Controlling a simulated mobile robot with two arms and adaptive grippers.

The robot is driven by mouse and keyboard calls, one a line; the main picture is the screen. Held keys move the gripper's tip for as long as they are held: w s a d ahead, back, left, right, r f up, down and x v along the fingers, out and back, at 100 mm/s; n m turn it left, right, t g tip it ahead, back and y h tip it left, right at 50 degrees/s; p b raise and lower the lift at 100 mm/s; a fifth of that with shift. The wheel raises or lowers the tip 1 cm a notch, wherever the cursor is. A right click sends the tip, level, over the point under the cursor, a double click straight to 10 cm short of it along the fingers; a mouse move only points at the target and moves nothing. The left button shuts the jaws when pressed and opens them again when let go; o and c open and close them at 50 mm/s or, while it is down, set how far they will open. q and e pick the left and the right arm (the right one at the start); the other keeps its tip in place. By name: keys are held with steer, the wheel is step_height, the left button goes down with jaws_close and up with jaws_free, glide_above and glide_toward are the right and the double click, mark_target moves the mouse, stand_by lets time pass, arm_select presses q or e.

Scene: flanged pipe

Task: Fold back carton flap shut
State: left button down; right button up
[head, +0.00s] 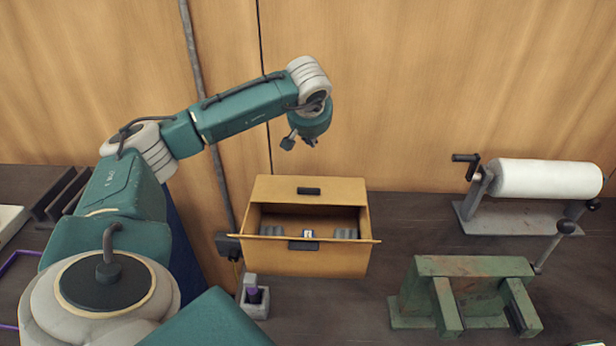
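The tan carton (305,262) stands on the dark bench in the middle of the head view. Its back flap (270,187) stands up at the rear edge and carries a small black tab (309,191). The carton's top is open, and grey cylindrical parts (345,233) show inside. A thin tan edge runs across the front, with a black tab (303,245) below it. My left gripper (299,142) hangs above and behind the back flap, apart from it. Its small fingers look spread, with nothing between them. My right gripper is not in view.
A dark block (228,246) sits at the carton's left side, with a small grey holder (253,297) in front. A green metal stand (470,268) and a white roll on a crank stand (545,180) are at right. Wooden wall panels rise behind the bench.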

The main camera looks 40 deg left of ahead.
arm_select(q)
step_height(320, 180, up, 6)
steer(key=p, duration=0.4)
stand_by(0.5)
steer(key=shift+d, duration=0.1)
